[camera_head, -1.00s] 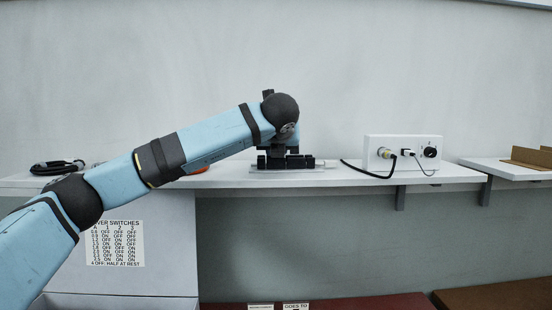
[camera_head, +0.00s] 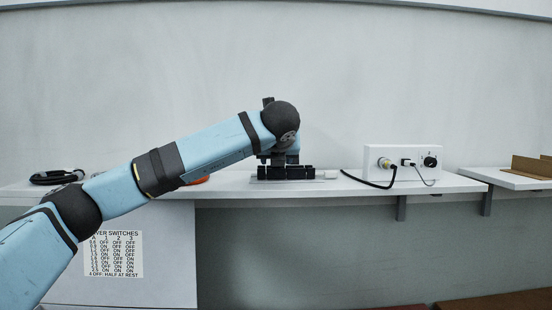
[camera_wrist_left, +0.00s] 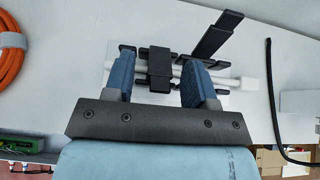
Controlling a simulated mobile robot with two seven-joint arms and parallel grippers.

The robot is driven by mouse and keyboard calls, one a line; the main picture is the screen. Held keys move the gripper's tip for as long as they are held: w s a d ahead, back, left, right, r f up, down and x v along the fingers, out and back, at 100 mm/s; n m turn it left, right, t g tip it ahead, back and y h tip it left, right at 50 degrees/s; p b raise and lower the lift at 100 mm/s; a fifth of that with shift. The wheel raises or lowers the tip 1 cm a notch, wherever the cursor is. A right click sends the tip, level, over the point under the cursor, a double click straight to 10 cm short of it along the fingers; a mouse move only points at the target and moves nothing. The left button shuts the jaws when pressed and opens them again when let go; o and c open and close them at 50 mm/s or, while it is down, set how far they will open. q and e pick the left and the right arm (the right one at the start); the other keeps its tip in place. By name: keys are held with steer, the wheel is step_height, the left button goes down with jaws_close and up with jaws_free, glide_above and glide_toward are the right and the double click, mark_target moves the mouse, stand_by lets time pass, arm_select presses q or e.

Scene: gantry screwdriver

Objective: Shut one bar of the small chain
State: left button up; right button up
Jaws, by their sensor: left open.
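The small chain (camera_head: 285,173) is a short black piece on a pale plate on the shelf. In the left wrist view, the chain (camera_wrist_left: 160,70) has dark cross pieces over a white cable (camera_wrist_left: 245,84). One long black bar (camera_wrist_left: 217,35) sticks out at a slant beyond the right finger and looks open. My left gripper (camera_wrist_left: 160,62) is open, its two blue fingers on either side of a dark cross piece, with nothing gripped. In the head view, the left gripper (camera_head: 278,157) is just above the chain, partly hidden by my wrist. My right gripper is not in view.
A white box (camera_head: 402,160) with a knob and plugged cables stands to the right on the shelf. A black cable coil (camera_head: 57,177) lies at the far left. An orange hose (camera_wrist_left: 10,50) is left in the wrist view. The shelf (camera_head: 225,184) has a front edge close by.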

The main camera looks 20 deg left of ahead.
arm_select(q)
steer(key=v, duration=1.2)
steer(key=shift+s+d+r, duration=0.15)
steer(key=shift+s+r, duration=0.05)
steer(key=shift+s, duration=0.15)
steer(key=shift+d, duration=0.1)
